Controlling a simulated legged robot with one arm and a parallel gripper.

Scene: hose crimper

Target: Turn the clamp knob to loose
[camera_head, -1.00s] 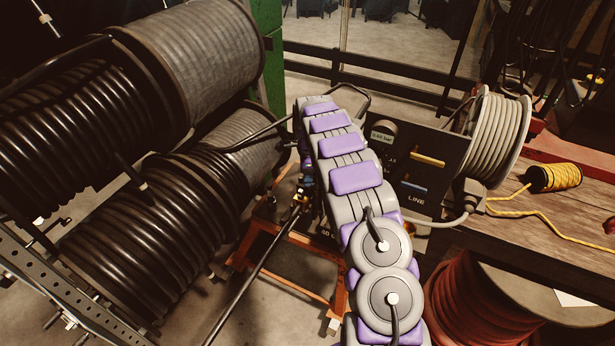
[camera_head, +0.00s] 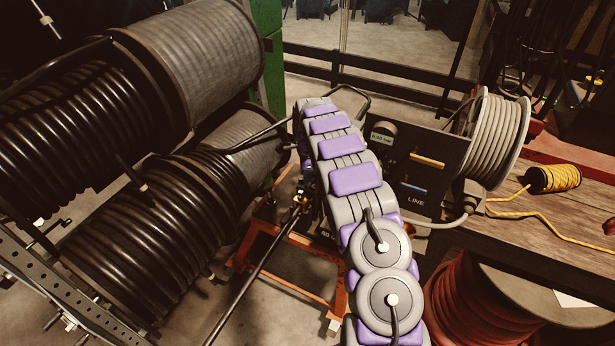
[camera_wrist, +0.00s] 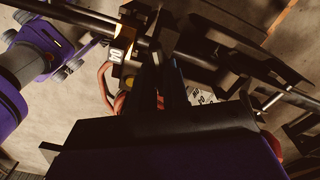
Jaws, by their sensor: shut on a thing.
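My gripper (camera_wrist: 165,88) shows in the wrist view as two dark fingers close together, at the clamp assembly beside a dark bar. It is shut on what appears to be the clamp knob, which the fingers mostly hide. A red rounded part (camera_wrist: 120,103) shows just left of the fingers. A white label with dark marks (camera_wrist: 203,96) shows to their right, partly covered. The knob's pointer and setting cannot be read. In the head view my arm hides the gripper's tips; a brass fitting (camera_head: 299,201) on the dark hose end shows just left of my arm.
An orange frame (camera_head: 258,248) is below. Large black hose reels (camera_head: 150,235) fill the left. Yellow rope (camera_head: 553,179) lies on the bench.

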